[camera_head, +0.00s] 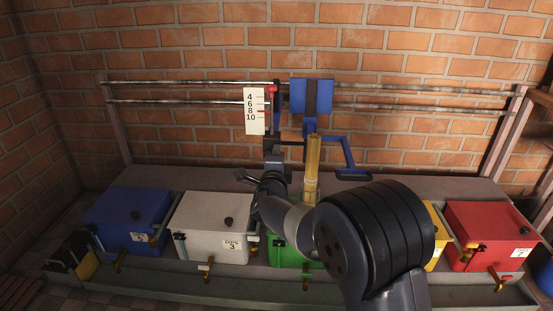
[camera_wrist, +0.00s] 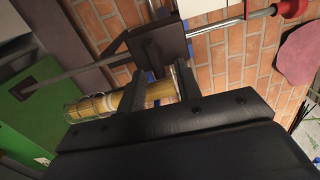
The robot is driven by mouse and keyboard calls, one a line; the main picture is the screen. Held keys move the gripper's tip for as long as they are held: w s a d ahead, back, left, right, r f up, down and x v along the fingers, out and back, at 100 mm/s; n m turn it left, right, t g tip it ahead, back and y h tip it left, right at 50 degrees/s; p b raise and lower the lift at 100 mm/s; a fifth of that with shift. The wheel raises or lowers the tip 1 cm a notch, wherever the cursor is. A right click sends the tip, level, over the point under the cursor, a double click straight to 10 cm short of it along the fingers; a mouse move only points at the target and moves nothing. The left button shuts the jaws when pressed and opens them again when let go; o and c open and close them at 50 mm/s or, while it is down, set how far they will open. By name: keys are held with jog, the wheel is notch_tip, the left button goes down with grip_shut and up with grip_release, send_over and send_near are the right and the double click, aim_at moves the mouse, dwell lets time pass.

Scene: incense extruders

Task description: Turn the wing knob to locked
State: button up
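My gripper (camera_wrist: 160,72) shows in the wrist view with its two dark fingers apart. A dark block (camera_wrist: 158,42) on a metal rod lies just beyond the fingertips. I cannot tell whether they touch it. A brass cylinder (camera_wrist: 162,92) shows between the fingers and runs out to the left behind one of them. In the head view the upright brass cylinder (camera_head: 312,165) stands under a blue carriage (camera_head: 298,97), with a blue handle (camera_head: 348,160) to its right. I cannot pick out the wing knob with certainty; my arm and gripper hide part of this area.
Two horizontal rails (camera_head: 420,88) run along the brick wall. A white scale plate (camera_head: 254,118) hangs left of the carriage. Below stand blue (camera_head: 128,218), white (camera_head: 212,225), green (camera_head: 284,256), yellow (camera_head: 438,228) and red (camera_head: 488,232) boxes, partly behind my arm.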

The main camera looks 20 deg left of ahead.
jog(key=p+v, duration=0.2)
jog(key=v, duration=0.9)
jog(key=shift+p, duration=0.3)
jog(key=shift+w, duration=0.1)
jog(key=b+x, duration=0.2)
jog(key=x, duration=0.8)
jog(key=shift+w+b, duration=0.3)
jog(key=shift+w, duration=0.1)
jog(key=shift+s+a, duration=0.1)
jog(key=shift+s, duration=0.05)
